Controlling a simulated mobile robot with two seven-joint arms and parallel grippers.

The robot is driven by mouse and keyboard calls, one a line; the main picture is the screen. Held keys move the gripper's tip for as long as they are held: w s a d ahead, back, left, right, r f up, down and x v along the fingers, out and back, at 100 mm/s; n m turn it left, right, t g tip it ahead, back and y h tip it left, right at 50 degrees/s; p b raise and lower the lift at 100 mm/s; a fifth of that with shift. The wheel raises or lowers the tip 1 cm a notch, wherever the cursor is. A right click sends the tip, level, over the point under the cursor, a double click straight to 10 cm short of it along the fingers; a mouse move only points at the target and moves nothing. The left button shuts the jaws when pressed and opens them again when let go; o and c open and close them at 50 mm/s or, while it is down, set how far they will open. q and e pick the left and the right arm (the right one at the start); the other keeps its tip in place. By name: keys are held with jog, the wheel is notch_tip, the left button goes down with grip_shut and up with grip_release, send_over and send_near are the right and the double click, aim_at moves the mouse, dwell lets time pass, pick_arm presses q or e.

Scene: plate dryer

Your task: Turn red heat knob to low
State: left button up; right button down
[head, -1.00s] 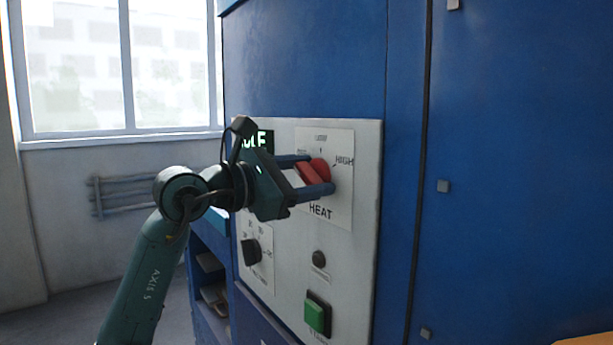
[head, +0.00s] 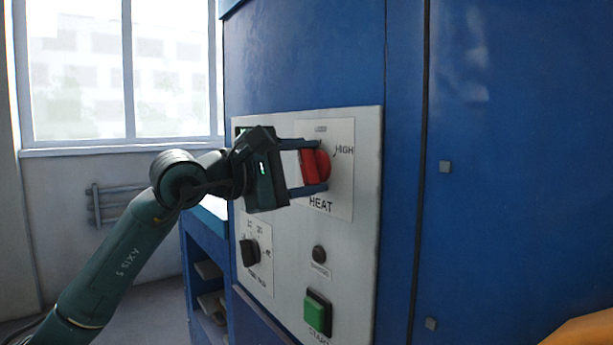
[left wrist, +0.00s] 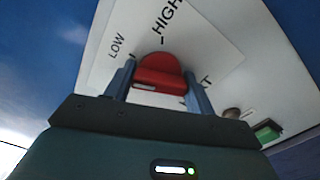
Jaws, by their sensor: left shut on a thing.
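The red heat knob (head: 317,166) sits on the white HEAT label (head: 341,190) of the light panel. My left gripper (head: 314,167) reaches it from the left, with one finger above and one below, and is shut on the knob. In the left wrist view the red knob (left wrist: 160,74) lies between the two blue-grey fingers (left wrist: 160,88). The words LOW (left wrist: 117,45) and HIGH (left wrist: 168,17) show on the label there. The gripper partly hides the knob's left side in the head view. My right gripper is not in view.
Below on the panel are a black knob (head: 250,252), a small dark button (head: 319,254) and a green START button (head: 317,313). The blue cabinet (head: 500,200) fills the right. A window (head: 120,70) and floor lie to the left.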

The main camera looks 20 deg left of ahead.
pick_arm(q)
jog(key=m+b, duration=0.1)
jog(key=m, duration=0.2)
jog(key=shift+m, duration=0.3)
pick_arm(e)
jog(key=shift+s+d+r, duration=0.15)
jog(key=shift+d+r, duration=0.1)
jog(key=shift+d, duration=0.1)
pick_arm(q)
jog(key=shift+m, duration=0.3)
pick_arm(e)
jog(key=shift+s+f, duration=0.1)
pick_arm(q)
jog(key=o, duration=1)
